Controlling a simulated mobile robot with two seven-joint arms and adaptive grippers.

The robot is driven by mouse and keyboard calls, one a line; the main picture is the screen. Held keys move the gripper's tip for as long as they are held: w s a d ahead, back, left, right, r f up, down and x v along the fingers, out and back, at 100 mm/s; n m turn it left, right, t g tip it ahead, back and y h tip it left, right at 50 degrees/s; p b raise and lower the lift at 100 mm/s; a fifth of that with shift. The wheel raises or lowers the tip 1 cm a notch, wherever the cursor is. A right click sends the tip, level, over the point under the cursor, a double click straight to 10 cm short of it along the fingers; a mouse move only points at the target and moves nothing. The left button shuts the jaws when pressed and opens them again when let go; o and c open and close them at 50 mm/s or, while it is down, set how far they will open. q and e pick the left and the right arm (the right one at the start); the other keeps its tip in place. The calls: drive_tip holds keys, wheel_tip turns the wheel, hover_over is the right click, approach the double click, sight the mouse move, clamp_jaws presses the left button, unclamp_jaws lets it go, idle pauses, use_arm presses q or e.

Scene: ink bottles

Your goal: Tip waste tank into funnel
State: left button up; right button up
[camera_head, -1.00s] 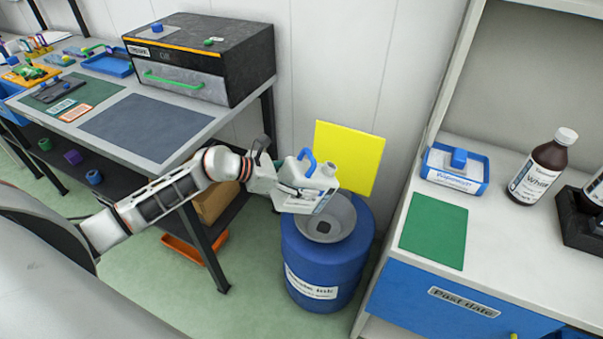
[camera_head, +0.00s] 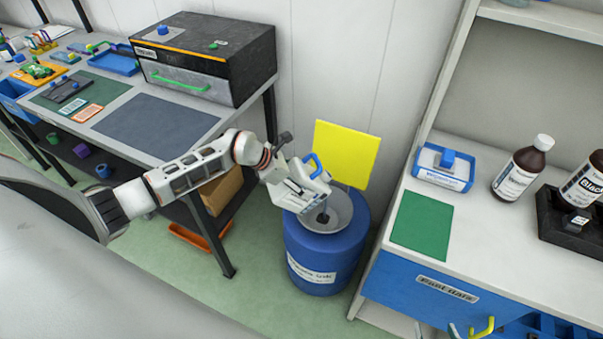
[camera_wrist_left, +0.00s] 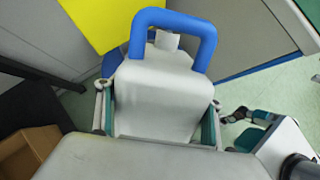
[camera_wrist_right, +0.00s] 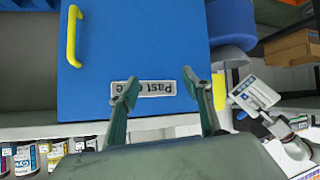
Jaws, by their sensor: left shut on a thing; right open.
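The waste tank, a white jug (camera_head: 300,188) with a blue handle (camera_head: 314,163), is tilted over the grey funnel (camera_head: 341,208) on the blue drum (camera_head: 318,262). I cannot tell whether liquid flows. My left gripper (camera_wrist_left: 158,112) is shut on the tank's body, one finger on each side, in the left wrist view. The tank (camera_wrist_left: 160,98) fills the middle there, its blue handle (camera_wrist_left: 172,18) at the top. My right gripper (camera_wrist_right: 162,100) is open and empty before a blue panel (camera_wrist_right: 140,45). The right wrist view also shows the labelled tank (camera_wrist_right: 254,94).
A yellow sheet (camera_head: 345,154) stands behind the drum. The left bench (camera_head: 205,122) carries a black box unit (camera_head: 205,55). The right counter (camera_head: 425,183) holds a green mat (camera_head: 422,224), a blue-edged tray (camera_head: 443,168) and brown bottles (camera_head: 519,170). A yellow handle (camera_head: 484,326) juts from the counter's front.

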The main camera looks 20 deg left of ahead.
use_arm(q)
drive_tip(key=g+y, duration=0.1)
drive_tip(key=f+g+y, duration=0.1)
drive_tip(key=g+y, duration=0.1)
drive_tip(key=y, duration=0.1)
drive_tip(key=shift+w+d+f+g, duration=0.2)
drive_tip(key=shift+w+d+g, duration=0.2)
use_arm(e)
drive_tip(key=shift+s+d+f+g, duration=0.3)
drive_tip(key=shift+s+d+f, duration=0.25)
drive_tip(key=shift+d, duration=0.05)
drive_tip(key=shift+d+h, duration=0.3)
drive_tip(key=shift+a, duration=0.15)
idle(0.9)
idle(2.7)
